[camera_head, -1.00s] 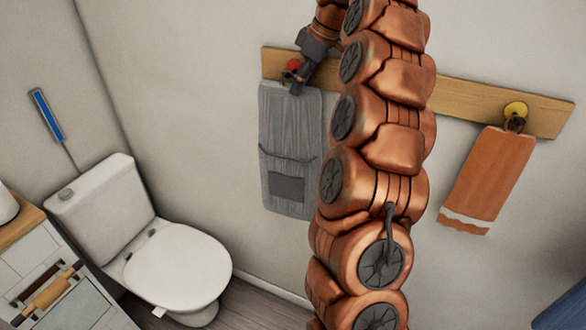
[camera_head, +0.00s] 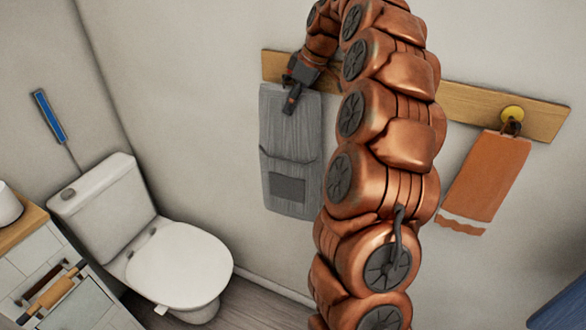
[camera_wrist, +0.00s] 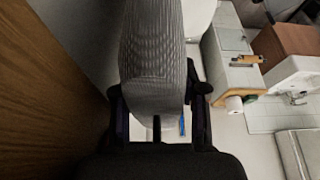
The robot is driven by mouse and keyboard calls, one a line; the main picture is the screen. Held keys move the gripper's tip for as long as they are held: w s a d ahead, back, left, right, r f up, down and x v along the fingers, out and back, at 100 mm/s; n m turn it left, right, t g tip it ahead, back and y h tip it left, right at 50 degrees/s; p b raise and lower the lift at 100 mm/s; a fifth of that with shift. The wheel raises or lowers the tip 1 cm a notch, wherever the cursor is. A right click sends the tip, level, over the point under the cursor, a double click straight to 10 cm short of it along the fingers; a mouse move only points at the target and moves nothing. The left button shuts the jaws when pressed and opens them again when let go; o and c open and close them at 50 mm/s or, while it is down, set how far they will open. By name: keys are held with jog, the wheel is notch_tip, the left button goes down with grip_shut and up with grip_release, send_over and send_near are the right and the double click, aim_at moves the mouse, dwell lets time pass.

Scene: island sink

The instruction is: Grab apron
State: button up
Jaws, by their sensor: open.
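The grey apron (camera_head: 290,160) hangs from the wooden rail (camera_head: 455,97) on the wall, with a pocket low on its front. My gripper (camera_head: 291,103) is at the apron's top edge, its fingers pointing down in front of the cloth in the head view. In the wrist view the grey apron (camera_wrist: 155,45) rises between my two spread fingers (camera_wrist: 157,112). The fingers are open, and I cannot tell whether they touch the cloth. The hook that holds the apron is hidden behind my gripper and arm.
A blue-handled brush (camera_head: 48,117) is by the far left wall.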

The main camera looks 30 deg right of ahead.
grip_shut()
jog(key=shift+r, duration=0.2)
dwell(0.6)
